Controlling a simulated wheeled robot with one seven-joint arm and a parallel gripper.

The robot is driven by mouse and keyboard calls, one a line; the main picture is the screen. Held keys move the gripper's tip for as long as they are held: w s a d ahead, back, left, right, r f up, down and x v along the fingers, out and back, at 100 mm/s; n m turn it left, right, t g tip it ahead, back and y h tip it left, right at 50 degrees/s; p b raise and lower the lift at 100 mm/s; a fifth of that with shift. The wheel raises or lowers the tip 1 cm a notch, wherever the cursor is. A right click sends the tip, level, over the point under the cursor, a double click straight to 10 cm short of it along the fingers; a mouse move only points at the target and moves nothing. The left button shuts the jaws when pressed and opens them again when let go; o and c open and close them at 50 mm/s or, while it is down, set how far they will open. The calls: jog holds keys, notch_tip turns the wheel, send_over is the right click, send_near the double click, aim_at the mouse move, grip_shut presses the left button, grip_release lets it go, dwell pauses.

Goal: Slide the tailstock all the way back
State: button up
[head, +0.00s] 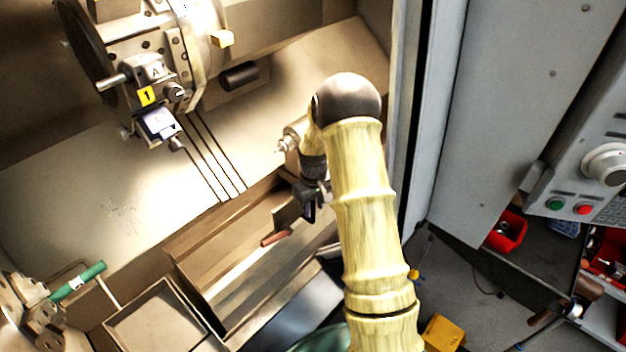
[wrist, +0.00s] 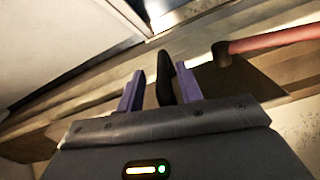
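The tailstock (head: 293,134) is a metal body with a pointed tip facing left in the head view, largely hidden behind my arm. A red-brown lever (head: 274,238) sticks out low beside my gripper (head: 310,212); it also shows in the wrist view (wrist: 275,40), with a dark end. In the wrist view my gripper (wrist: 158,90) has two purple fingers standing apart. A black upright bar (wrist: 165,82) shows between them, closer to the right finger, with a gap to the left one. I cannot tell whether it touches the right finger.
The tool turret (head: 160,85) hangs at the upper left. A holder with a green cylinder (head: 77,281) is at the lower left. A grey door panel (head: 490,100) and a control panel (head: 580,165) stand to the right. The sloped bed cover (head: 100,185) is bare.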

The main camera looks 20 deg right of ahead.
notch_tip(320, 180, up, 16)
jog(key=b, duration=0.2)
jog(key=shift+s+b, duration=0.15)
jog(key=shift+b, duration=0.15)
jog(key=s+a+f+m+t, duration=0.1)
jog(key=s+a, duration=0.2)
jog(key=s, duration=0.8)
jog(key=s+a+f+m+t, duration=0.1)
jog(key=s+a, duration=0.3)
jog(key=s, duration=0.7)
jog(key=shift+a+f+m+t, duration=0.25)
jog(key=shift+a+m+t, duration=0.05)
jog(key=shift+m, duration=0.4)
